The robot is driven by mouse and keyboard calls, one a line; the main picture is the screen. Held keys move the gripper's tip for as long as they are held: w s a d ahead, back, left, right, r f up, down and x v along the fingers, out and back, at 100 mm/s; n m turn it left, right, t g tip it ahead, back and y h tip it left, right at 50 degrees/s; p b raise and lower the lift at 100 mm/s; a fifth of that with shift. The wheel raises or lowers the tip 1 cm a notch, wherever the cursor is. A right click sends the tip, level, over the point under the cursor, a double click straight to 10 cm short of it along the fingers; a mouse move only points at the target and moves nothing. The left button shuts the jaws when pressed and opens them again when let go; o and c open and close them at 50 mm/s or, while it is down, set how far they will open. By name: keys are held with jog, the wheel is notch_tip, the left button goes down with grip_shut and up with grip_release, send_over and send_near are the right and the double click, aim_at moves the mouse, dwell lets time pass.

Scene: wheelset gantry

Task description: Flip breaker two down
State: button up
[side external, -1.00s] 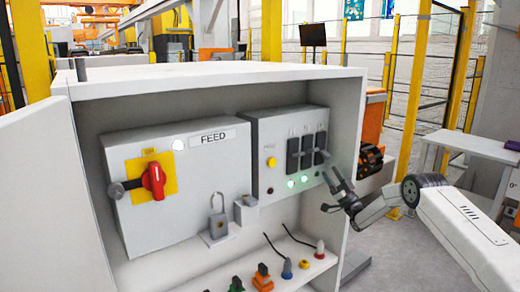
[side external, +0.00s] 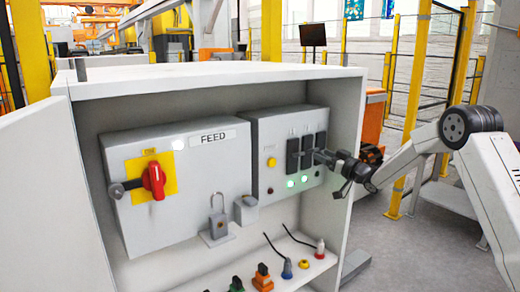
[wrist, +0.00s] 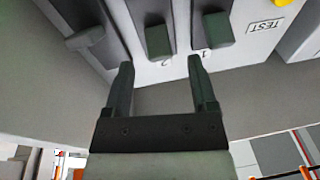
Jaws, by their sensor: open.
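The breaker panel (side external: 262,137) carries three dark breakers in a row. In the wrist view the picture is inverted: the lever of breaker 2 (wrist: 158,40) is in the middle, breaker 1 (wrist: 217,30) to its right, and a third lever (wrist: 85,38) to its left. Numerals 1 and 2 are printed by the first two. My gripper (wrist: 161,66) is open and empty, its fingertips on either side of breaker 2's lever in the picture; contact cannot be told. In the side view my gripper (side external: 325,156) is at the breakers and partly hides the right one.
The FEED box (side external: 187,195) with a red rotary handle (side external: 154,181) stands left. The cabinet's right wall (side external: 346,130) is close beside my gripper. Plugs line the shelf below.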

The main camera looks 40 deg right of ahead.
aim_at(313, 151)
jog(key=shift+s+a+r+m+g+h, duration=0.1)
jog(key=shift+s+r+g+h, duration=0.05)
jog(key=shift+s+g+h, duration=0.15)
jog(key=shift+s+r+m+g+h, duration=0.1)
jog(key=shift+s+r+g+h, duration=0.1)
jog(key=shift+s+h, duration=0.2)
jog(key=shift+s+a+r+m+g+h, duration=0.1)
jog(key=shift+s+r+g+h, duration=0.1)
jog(key=shift+s+h, duration=0.15)
jog(key=shift+w, duration=3.85)
grip_shut()
